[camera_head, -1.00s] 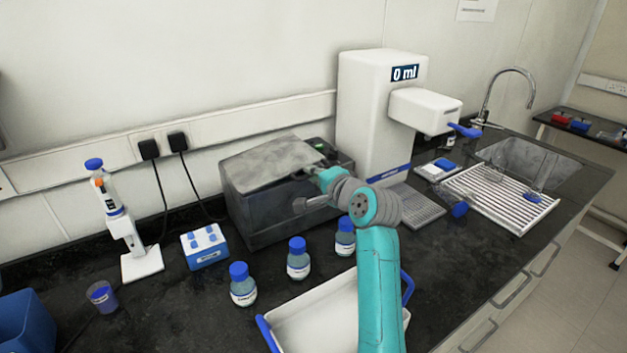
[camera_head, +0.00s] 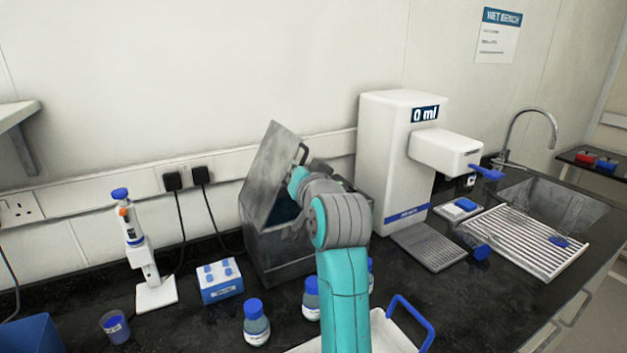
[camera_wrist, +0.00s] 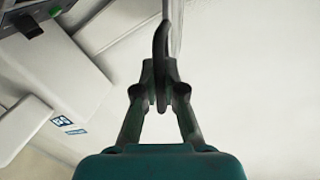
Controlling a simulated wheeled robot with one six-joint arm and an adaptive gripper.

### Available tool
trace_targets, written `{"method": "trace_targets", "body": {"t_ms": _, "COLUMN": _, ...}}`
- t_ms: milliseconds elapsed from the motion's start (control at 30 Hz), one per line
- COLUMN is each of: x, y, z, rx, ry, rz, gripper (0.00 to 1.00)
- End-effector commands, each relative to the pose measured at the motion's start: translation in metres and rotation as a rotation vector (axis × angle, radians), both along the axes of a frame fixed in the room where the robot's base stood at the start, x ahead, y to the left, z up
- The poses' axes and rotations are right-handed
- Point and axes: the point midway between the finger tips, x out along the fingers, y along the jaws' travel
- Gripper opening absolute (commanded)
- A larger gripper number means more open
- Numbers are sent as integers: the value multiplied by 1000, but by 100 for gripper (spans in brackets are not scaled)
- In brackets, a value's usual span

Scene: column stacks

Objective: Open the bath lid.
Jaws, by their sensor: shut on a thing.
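The bath (camera_head: 268,258) is a grey box on the dark bench, left of the white dispenser. Its grey lid (camera_head: 266,168) is raised and stands steeply tilted, with part of the dark inside of the bath showing below it. The lid's dark handle (camera_head: 304,153) is on its right side. In the wrist view my gripper (camera_wrist: 162,88) is shut on the dark curved handle (camera_wrist: 161,42). In the head view my own arm hides the gripper's fingers and part of the bath.
The white dispenser (camera_head: 385,165) reading 0 ml stands close right of the bath. Blue-capped bottles (camera_head: 256,325), a blue rack (camera_head: 219,282) and a pipette stand (camera_head: 156,292) are in front and left. A white tray (camera_head: 390,338) with blue handles lies at the front.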

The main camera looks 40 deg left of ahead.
Motion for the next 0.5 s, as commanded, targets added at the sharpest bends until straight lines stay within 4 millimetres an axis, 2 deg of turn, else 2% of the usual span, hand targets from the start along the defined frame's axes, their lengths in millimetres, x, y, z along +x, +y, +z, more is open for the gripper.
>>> {"method": "trace_targets", "body": {"t_ms": 200, "x": -31, "y": 13, "z": 13, "rx": -77, "ry": -187, "rz": 3, "gripper": 0}}
{"method": "trace_targets", "body": {"t_ms": 500, "x": -68, "y": 28, "z": 20, "rx": -170, "ry": -408, "rz": 3, "gripper": 0}}
